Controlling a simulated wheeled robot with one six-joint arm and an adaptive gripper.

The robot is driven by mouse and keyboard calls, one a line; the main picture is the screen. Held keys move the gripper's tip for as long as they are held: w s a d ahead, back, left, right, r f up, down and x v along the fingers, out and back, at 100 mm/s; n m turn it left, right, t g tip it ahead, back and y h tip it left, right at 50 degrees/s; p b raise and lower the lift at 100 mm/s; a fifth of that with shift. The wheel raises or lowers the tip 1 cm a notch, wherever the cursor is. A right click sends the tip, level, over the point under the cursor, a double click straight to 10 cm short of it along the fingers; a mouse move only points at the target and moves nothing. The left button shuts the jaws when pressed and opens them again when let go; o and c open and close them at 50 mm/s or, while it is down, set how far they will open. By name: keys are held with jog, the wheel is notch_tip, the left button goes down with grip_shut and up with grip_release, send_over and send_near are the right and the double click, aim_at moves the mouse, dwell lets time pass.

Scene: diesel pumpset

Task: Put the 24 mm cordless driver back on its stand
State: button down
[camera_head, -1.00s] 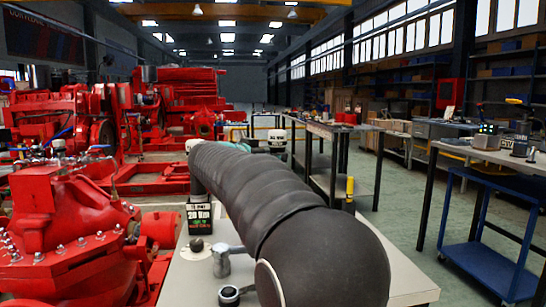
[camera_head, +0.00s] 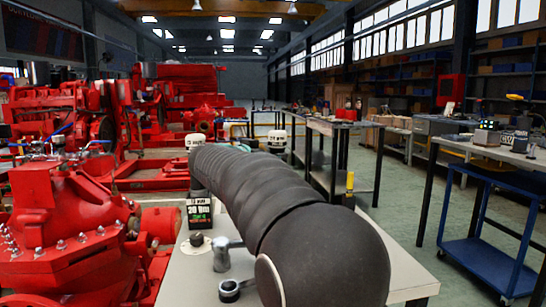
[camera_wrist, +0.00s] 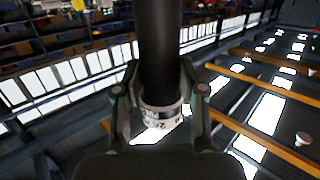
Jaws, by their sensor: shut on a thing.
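In the wrist view, my gripper (camera_wrist: 160,108) is shut on a dark cylindrical body with a pale ring marked "24", which I take to be the cordless driver (camera_wrist: 162,50). One finger is on each side of it, near the ring. The driver's far end runs out of the top of the picture. In the head view, my dark sleeved arm reaches away over a pale bench (camera_head: 185,285) and hides my gripper. A black box with a lit label (camera_head: 200,212) shows beside the arm; I cannot tell whether it is part of the driver or a stand.
A round dark knob (camera_head: 196,240), a grey metal piece (camera_head: 222,253) and a ring-ended piece (camera_head: 231,290) lie on the bench left of my arm. Red pump machinery (camera_head: 65,230) stands close on the left. A blue trolley (camera_head: 490,265) is at right, with open floor before it.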

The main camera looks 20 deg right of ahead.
jog(key=c, duration=0.6)
grip_release()
jog(key=shift+f, duration=0.1)
jog(key=shift+a, duration=0.1)
jog(key=v, duration=1.2)
